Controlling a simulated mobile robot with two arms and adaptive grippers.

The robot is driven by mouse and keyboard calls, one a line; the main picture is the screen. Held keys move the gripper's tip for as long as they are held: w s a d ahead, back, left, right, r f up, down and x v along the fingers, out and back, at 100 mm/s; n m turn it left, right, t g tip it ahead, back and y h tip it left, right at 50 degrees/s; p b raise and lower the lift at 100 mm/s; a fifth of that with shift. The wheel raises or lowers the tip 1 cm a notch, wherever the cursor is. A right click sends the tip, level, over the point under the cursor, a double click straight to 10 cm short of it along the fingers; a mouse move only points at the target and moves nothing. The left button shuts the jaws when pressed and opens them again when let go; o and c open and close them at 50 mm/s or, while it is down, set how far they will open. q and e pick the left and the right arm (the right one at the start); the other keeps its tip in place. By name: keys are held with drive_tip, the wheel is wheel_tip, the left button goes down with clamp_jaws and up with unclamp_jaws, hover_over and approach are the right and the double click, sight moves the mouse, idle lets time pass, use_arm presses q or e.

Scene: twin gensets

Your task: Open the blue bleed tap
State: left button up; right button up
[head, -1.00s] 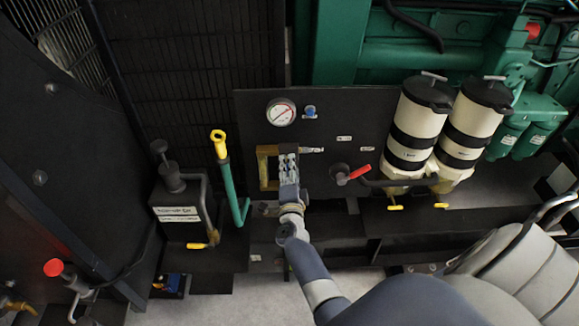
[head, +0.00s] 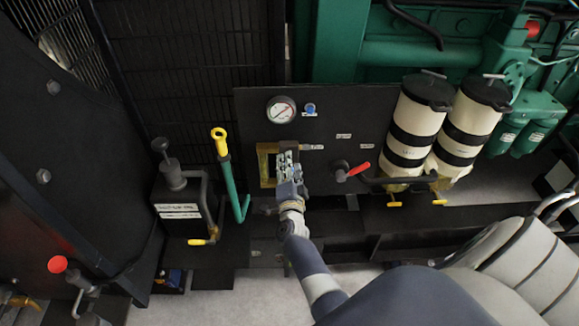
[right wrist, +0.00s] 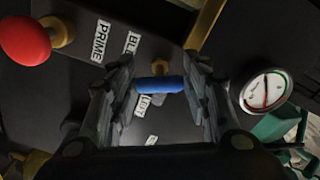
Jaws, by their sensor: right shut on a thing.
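The blue bleed tap (right wrist: 160,85) shows in the right wrist view as a short blue bar on a brass stem, lying across the picture between the two fingers. A label partly reading "BL" is just above it. My right gripper (right wrist: 160,98) is shut on the blue bar, with one finger at each end. In the head view my right gripper (head: 288,160) is in front of the black panel (head: 225,110) below the gauge and hides the tap. My left gripper is not in view.
A pressure gauge (head: 281,110) and a small blue knob (head: 310,108) are above the gripper. A red lever (head: 360,170) is to its right, near two white canisters (head: 415,118). A yellow-topped green handle (head: 222,143) stands to its left. A red knob (right wrist: 24,40) is near "PRIME".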

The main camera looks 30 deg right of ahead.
drive_tip(key=o, duration=0.8)
drive_tip(key=shift+w+r, duration=0.15)
drive_tip(key=shift+r, duration=0.1)
drive_tip(key=o, duration=0.3)
drive_tip(key=shift+f, duration=0.2)
drive_tip(key=shift+f, duration=0.1)
